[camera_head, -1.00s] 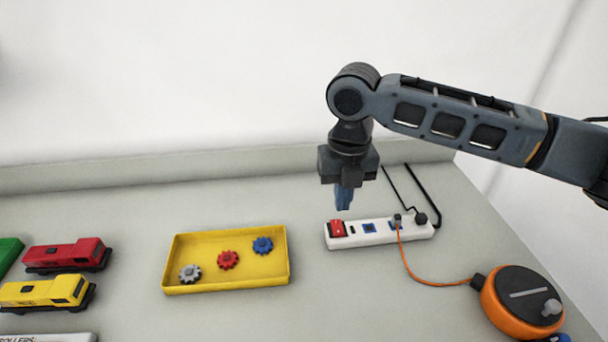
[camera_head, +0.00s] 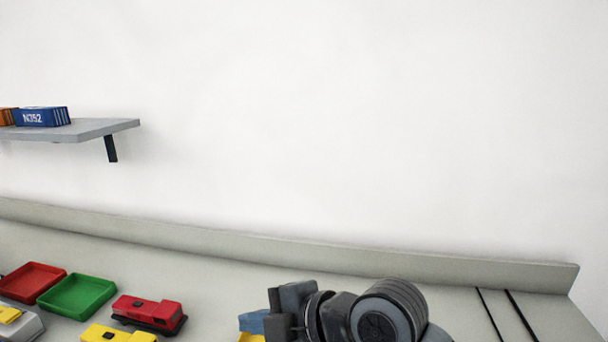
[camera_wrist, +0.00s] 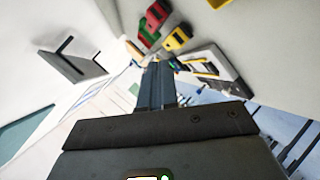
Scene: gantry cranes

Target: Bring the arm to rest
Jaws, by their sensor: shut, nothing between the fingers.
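My gripper (camera_head: 253,323) is at the bottom middle of the head view, its blue fingers pointing left. In the wrist view its fingers (camera_wrist: 157,84) are together, with nothing between them. The arm is folded low, its rounded joint just right of the gripper. The gripper looks clear of the objects, though its height above the bench (camera_head: 215,275) is hard to judge.
A red locomotive (camera_head: 150,312) and a yellow one (camera_head: 115,334) stand left of my gripper, with a green tray (camera_head: 77,296) and a red tray (camera_head: 32,282) beyond. A grey wall shelf (camera_head: 95,128) holds a blue container (camera_head: 42,117). The wall at right is bare.

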